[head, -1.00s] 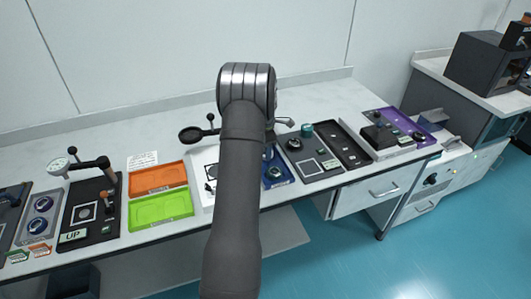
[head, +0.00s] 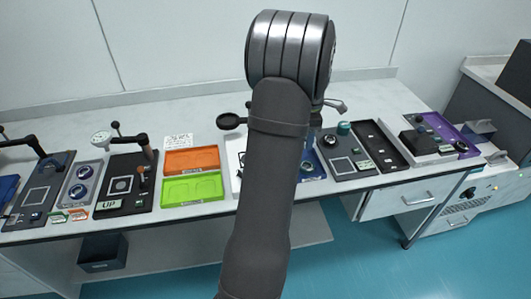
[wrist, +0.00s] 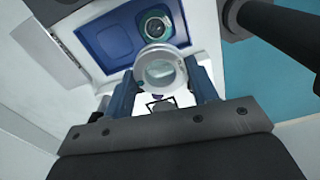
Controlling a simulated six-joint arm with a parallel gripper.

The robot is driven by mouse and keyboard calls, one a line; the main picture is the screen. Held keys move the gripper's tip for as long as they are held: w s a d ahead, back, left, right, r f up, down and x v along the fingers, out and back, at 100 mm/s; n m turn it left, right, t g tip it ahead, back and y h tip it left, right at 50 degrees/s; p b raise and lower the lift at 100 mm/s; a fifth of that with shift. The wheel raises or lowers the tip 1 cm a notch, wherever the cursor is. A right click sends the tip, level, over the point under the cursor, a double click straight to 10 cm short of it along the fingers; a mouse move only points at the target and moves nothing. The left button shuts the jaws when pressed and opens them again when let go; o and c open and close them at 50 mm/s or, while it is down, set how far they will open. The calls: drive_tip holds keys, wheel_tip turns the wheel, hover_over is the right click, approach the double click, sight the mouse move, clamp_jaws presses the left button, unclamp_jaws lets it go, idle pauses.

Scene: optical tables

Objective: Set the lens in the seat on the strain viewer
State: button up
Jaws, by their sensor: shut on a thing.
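In the wrist view my gripper (wrist: 163,84) is shut on a clear round lens (wrist: 160,70) with a pale rim, held between its two blue fingers. The lens is above a blue tray (wrist: 92,42), apart from it as far as I can tell. In the head view my arm hides the gripper and the lens. A white-based device (head: 234,150) with a round dark disc on an arm (head: 231,121), perhaps the strain viewer, stands partly hidden behind my arm. Its seat cannot be made out.
A second lens (wrist: 154,27) with a green ring lies in the blue tray. In the head view, orange (head: 191,160) and green (head: 193,187) trays lie left of my arm. A dark long tray (head: 378,145) and a purple tray (head: 448,132) lie right. A dark rod (wrist: 285,28) crosses the wrist view's upper right.

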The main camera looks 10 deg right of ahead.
drive_tip(key=s+a+r+m, duration=0.1)
drive_tip(key=a+r, duration=0.1)
drive_tip(key=a, duration=0.7)
drive_tip(key=w+a+f, duration=0.2)
drive_tip(key=a, duration=0.1)
drive_tip(key=w+a+f, duration=0.4)
drive_tip(key=a, duration=0.1)
drive_tip(key=shift+w+a+f, duration=0.2)
drive_tip(key=shift+a+f, duration=0.15)
drive_tip(key=shift+f, duration=0.05)
drive_tip(key=shift+w+a+f, duration=0.25)
drive_tip(key=shift+f, duration=1.95)
drive_tip(key=shift+f, duration=0.2)
drive_tip(key=o, duration=1)
drive_tip(key=shift+r, duration=0.1)
